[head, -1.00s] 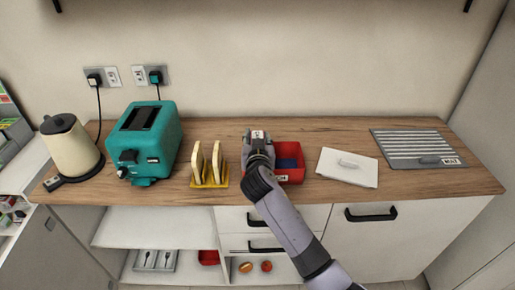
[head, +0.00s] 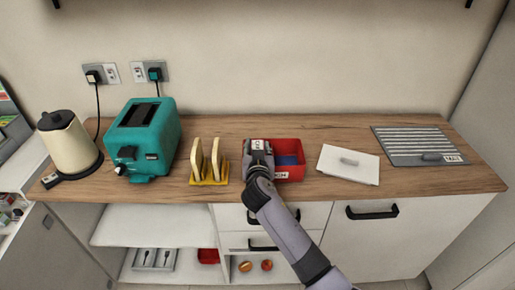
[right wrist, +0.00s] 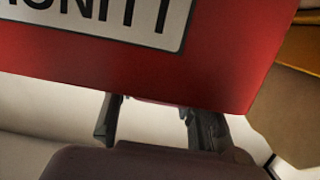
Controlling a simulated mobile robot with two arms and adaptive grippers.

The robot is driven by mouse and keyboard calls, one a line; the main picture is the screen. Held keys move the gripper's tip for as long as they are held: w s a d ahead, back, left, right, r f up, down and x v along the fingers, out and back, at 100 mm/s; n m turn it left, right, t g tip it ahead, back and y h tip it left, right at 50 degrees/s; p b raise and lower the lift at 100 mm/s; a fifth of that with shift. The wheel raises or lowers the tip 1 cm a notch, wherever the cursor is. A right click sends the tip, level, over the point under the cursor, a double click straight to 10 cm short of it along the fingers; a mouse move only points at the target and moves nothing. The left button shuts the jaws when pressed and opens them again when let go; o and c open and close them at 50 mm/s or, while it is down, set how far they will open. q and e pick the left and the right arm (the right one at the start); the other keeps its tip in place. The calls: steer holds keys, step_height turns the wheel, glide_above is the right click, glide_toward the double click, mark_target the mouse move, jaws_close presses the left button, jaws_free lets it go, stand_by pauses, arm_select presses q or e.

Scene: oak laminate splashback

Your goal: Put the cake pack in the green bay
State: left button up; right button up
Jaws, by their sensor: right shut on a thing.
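The red open box (head: 291,147) stands on the worktop, with a partly covered label on its front and a blue bay (head: 289,160) showing inside. No green bay is visible; my gripper and arm cover the box's left part. My right gripper (head: 258,158) is over that left part, shut on what seems to be the cake pack (head: 257,145); only a small white label shows. In the right wrist view, the box's red wall (right wrist: 120,75) fills the top. It hides the fingertips, and the held thing is not clear there. My left gripper is not in view.
A yellow rack (head: 208,182) with two bread slices stands close left of the gripper. A teal toaster (head: 145,140) and cream kettle (head: 70,145) are farther left. Clear worktop lies behind the box.

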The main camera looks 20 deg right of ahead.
steer(key=o, duration=0.9)
steer(key=shift+r+p, duration=0.45)
steer(key=shift+p, duration=0.15)
steer(key=shift+r+p, duration=0.45)
steer(key=shift+p, duration=0.05)
steer(key=shift+s+a+f+b, duration=0.15)
steer(key=shift+s+b, duration=0.1)
steer(key=shift+s, duration=0.2)
steer(key=shift+s+a+f+b, duration=0.15)
steer(key=shift+s+b, duration=0.1)
steer(key=shift+s, duration=0.2)
steer(key=shift+r+b+v, duration=0.1)
steer(key=shift+b+v, duration=0.2)
steer(key=shift+v, duration=2.25)
steer(key=shift+r+b+v, duration=0.15)
steer(key=shift+b+v, duration=0.15)
steer(key=shift+v, duration=2.25)
